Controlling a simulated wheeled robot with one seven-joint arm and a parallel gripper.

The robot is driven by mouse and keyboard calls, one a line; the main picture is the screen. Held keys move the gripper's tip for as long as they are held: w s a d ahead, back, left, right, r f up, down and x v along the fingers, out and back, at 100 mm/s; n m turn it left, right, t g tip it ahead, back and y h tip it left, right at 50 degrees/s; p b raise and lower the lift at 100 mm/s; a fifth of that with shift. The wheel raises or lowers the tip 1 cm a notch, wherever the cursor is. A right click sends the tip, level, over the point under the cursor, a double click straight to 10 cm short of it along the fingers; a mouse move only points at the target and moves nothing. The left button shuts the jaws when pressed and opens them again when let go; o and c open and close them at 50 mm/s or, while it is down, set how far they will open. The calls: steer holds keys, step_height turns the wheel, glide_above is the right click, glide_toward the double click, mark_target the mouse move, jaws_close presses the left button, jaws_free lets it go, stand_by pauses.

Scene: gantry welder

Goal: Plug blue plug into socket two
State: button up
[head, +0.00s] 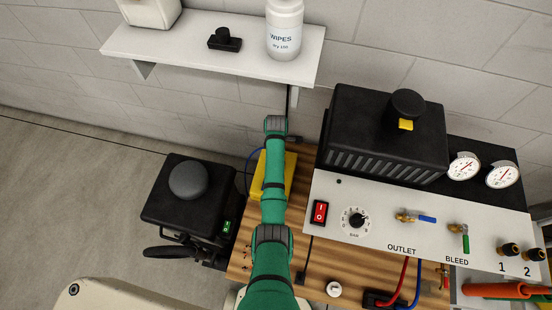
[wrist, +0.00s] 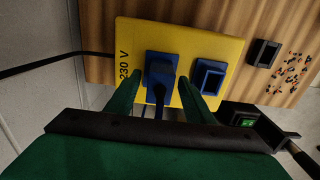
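A yellow socket box marked 230 V (wrist: 222,48) is mounted on the wooden board; in the head view part of it (head: 290,172) shows beside my arm. It has two blue sockets side by side in the wrist view. The blue plug (wrist: 159,88) is at the left socket and appears seated in it. The right socket (wrist: 209,78) looks empty. No socket number is readable. My gripper (wrist: 161,84) is open, with its green fingers on either side of the plug and gaps visible. In the head view my arm hides the gripper and plug.
A black connector (wrist: 263,53) and small scattered dark pieces (wrist: 292,72) lie on the wooden bench. A black machine (head: 190,205) stands left of the bench. The control panel (head: 375,235) is at right, and a shelf (head: 215,50) with a wipes bottle (head: 284,30) is above.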

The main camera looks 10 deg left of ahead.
steer(key=shift+r, duration=0.15)
step_height(320, 180, up, 11)
steer(key=shift+f, duration=0.2)
stand_by(0.4)
